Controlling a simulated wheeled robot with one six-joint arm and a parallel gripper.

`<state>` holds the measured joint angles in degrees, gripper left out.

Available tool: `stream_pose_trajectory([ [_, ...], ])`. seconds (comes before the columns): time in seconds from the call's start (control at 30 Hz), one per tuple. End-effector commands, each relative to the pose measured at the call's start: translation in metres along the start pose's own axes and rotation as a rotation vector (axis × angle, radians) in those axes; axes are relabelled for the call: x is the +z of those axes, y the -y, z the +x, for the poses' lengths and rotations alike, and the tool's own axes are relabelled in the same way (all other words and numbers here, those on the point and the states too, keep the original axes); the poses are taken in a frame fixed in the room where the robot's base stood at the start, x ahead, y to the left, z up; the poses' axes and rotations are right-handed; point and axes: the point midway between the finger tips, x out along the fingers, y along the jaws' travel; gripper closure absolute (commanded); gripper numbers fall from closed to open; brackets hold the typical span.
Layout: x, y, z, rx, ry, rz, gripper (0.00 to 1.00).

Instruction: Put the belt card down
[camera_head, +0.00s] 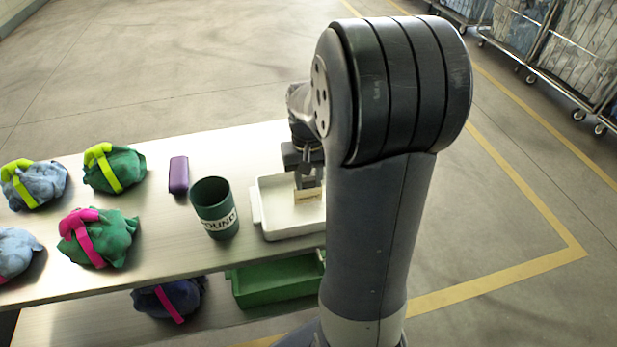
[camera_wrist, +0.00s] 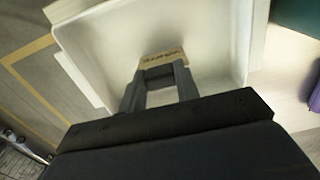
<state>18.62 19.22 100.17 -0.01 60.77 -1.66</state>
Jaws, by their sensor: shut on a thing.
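The belt card (camera_head: 308,195) is a small tan card with dark print, held upright in my gripper (camera_head: 307,182). It also shows in the wrist view (camera_wrist: 162,59) between the fingertips of my gripper (camera_wrist: 160,75), which is shut on it. Card and fingertips are over the white tray (camera_head: 262,222), whose floor and walls surround them in the wrist view (camera_wrist: 237,50). I cannot tell whether the card's lower edge touches the tray floor. My own arm hides the tray's right part in the head view.
A green cup (camera_head: 214,208) lettered "OUND" stands left of the tray, and a purple case (camera_head: 179,175) lies beyond it. Several strapped cloth bundles (camera_head: 100,236) lie on the table's left (camera_head: 165,250). A green crate (camera_head: 275,281) and a navy bundle (camera_head: 168,300) are on the lower shelf.

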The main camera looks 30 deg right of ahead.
Motion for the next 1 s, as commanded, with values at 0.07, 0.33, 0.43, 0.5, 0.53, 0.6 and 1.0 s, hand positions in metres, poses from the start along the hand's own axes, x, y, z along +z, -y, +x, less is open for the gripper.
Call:
stream_pose_trajectory([
  [0.07, 0.0, 0.0, 0.0, 0.0, 0.0, 0.0, 0.95],
  [0.33, 0.0, 0.0, 0.003, 0.0, 0.0, 0.0, 0.58],
  [0.43, 0.0, 0.0, 0.003, 0.0, 0.001, 0.0, 0.49],
  [0.5, 0.0, 0.0, 0.003, 0.0, 0.001, 0.0, 0.48],
  [0.53, 0.0, 0.0, 0.003, 0.0, 0.001, 0.0, 0.48],
  [0.6, 0.0, 0.0, 0.003, 0.0, 0.001, 0.0, 0.48],
  [1.0, -0.001, 0.0, -0.04, 0.0, -0.007, 0.0, 0.48],
])
